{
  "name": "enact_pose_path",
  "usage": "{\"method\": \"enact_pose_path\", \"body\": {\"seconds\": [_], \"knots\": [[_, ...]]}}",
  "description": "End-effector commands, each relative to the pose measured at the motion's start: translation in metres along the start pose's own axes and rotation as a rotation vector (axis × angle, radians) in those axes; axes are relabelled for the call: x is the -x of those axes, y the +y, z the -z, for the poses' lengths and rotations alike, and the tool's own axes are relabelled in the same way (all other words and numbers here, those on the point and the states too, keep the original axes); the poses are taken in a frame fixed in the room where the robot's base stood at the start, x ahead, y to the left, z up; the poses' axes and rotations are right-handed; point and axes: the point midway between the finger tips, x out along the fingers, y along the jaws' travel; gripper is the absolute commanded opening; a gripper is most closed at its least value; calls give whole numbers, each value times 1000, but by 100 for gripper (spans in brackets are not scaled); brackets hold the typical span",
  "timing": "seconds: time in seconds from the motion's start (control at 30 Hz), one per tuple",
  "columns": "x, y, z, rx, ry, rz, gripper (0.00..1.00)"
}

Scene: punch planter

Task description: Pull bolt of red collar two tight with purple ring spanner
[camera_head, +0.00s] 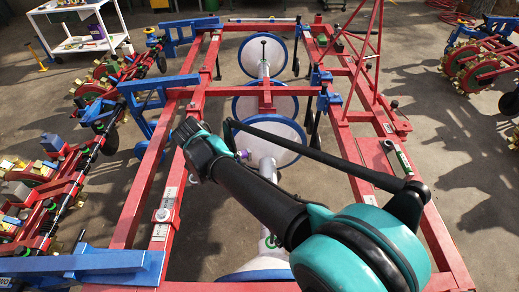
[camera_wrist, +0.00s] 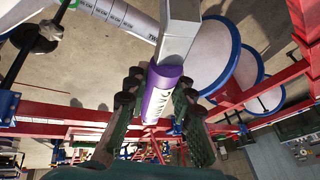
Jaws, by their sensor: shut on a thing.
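My gripper (camera_wrist: 157,92), with dark green fingers, is shut on the purple ring spanner (camera_wrist: 163,92) in the wrist view. The purple handle lies between the fingers, and a thick grey shank runs from it to the top edge, where its end is cut off. In the head view my arm hides most of the gripper, and a small purple part (camera_head: 243,154) shows beside it. I cannot make out red collar two or its bolt with certainty. The red planter frame (camera_head: 203,80) fills the head view. The spanner's ring and any contact with a bolt are not visible.
White round discs (camera_head: 262,56) stand in a row inside the frame. Blue-and-red planter units (camera_head: 40,190) line the left side. A white trolley (camera_head: 80,22) stands at the back left. Bare concrete floor (camera_head: 455,190) lies at the right.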

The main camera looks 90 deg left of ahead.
Motion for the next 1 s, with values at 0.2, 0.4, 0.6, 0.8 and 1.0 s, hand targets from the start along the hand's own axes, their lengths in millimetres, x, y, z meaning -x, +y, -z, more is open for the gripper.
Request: {"method": "enact_pose_path", "body": {"seconds": [0.2, 0.4, 0.6, 0.8, 1.0], "knots": [[44, 11, -83, 29, -6, 14, 0], [68, 21, -123, 40, -6, 20, 0], [74, 24, -135, 42, -7, 23, 0], [74, 24, -135, 42, -7, 22, 0], [73, 25, -137, 42, -10, 22, 0]]}}
